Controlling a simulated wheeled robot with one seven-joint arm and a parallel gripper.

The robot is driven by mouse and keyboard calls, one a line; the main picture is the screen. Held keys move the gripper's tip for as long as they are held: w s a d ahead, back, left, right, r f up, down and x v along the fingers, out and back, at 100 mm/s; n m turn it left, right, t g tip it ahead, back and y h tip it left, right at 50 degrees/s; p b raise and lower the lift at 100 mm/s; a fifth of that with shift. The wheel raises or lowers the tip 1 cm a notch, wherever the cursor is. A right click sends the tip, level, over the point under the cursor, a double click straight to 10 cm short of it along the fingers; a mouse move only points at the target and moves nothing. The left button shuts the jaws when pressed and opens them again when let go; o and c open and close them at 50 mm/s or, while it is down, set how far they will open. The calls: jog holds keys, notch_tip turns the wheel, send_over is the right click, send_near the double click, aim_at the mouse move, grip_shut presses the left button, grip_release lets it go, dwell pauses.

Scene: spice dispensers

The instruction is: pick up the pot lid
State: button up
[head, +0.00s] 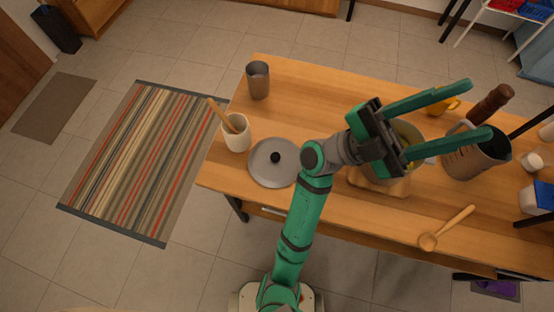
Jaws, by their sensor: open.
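The pot lid (266,171) is a round grey disc with a black knob. It lies flat on the wooden table (315,96) near the table's left end, and my arm passes close to its right edge. My gripper (472,110) has two long green fingers spread wide apart. It is raised above the table to the right of the lid and points right, away from it. No object is clearly held between the fingers. The palm and fingers partly cover a pot or bowl on a wooden board behind them.
A white cup with a wooden utensil (237,138) stands just left of the lid. A grey tumbler (258,80) is behind it. The table's front edge runs below the lid.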

jog(key=s+d+f+m+g+y, duration=0.2)
jog(key=d+m+g+y, duration=0.1)
jog(key=d+y, duration=0.25)
jog(key=n+t+y, duration=0.9)
jog(key=n+y, duration=0.2)
jog(key=y, duration=1.2)
send_over(275, 155)
notch_tip(275, 155, down, 30)
jog(key=shift+h, duration=0.25)
notch_tip(275, 155, down, 10)
